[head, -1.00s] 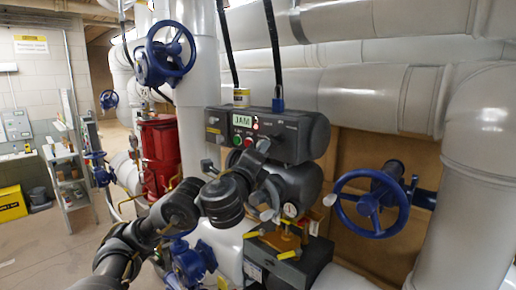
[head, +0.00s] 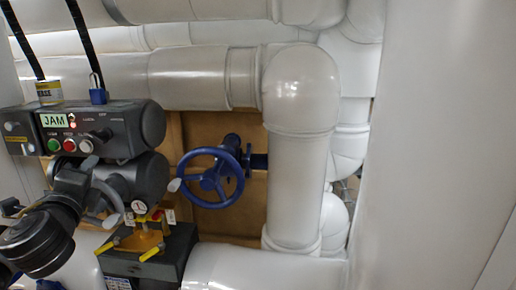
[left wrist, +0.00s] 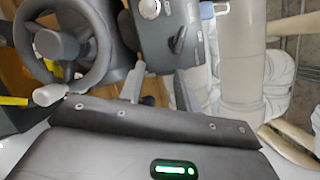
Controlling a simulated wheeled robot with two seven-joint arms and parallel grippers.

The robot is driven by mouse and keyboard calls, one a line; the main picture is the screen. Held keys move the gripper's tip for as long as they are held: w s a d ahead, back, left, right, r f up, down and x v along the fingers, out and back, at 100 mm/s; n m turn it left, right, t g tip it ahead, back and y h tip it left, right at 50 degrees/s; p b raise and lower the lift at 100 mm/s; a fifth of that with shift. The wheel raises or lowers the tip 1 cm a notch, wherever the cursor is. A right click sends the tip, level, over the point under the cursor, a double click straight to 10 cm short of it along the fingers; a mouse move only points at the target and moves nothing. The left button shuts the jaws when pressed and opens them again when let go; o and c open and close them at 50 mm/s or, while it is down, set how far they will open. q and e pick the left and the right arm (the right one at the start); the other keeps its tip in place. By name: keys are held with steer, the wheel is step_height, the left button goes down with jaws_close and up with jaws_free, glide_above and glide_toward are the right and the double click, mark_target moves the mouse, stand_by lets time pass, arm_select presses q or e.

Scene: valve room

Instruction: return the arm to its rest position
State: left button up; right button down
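My left arm comes in at the lower left of the head view, with its dark wrist joint (head: 38,240) low in the corner. My left gripper (head: 100,180) is in front of the dark grey actuator (head: 125,118), below its panel with a lit JAM display. In the left wrist view the two grey fingers of this gripper (left wrist: 158,90) stand apart with nothing seen between them. A grey handwheel (left wrist: 98,72) with a pale knob shows beyond them at the upper left; contact cannot be told. My right gripper is not in view.
A blue handwheel (head: 211,178) stands right of the actuator against a brown panel. A big white pipe elbow (head: 300,90) and a pale wall (head: 440,150) fill the right. A dark box with yellow levers (head: 150,262) is low in front.

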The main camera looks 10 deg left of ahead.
arm_select(q)
steer(key=s+d+f+n+g+h, duration=0.1)
steer(key=s+d+f+n+g, duration=0.15)
steer(key=f, duration=0.75)
steer(key=s+d+f+n+g+h, duration=0.1)
steer(key=d+f+n+g+h, duration=0.15)
steer(key=f, duration=0.75)
steer(key=s+d+f+n+g+h, duration=0.1)
steer(key=s+d+f+n+g, duration=0.2)
steer(key=f, duration=0.8)
steer(key=s+d+f+n+g+h, duration=0.1)
steer(key=s+d+f+n+g, duration=0.3)
steer(key=s+f, duration=0.55)
steer(key=s+d+f+n+g+h, duration=0.1)
steer(key=s+d+f+n+g, duration=0.3)
steer(key=s+f, duration=0.55)
step_height(320, 180, down, 30)
steer(key=s+d+r+b, duration=0.1)
steer(key=s+b, duration=0.1)
steer(key=b, duration=0.5)
steer(key=s+a+f+b, duration=0.1)
steer(key=s+f+b, duration=0.2)
steer(key=s+f, duration=0.5)
steer(key=s+a+f+g+b, duration=0.1)
steer(key=s+f+b, duration=0.2)
steer(key=s+f, duration=0.6)
step_height(320, 180, down, 7)
steer(key=shift+a+f, duration=0.15)
steer(key=shift+a, duration=0.25)
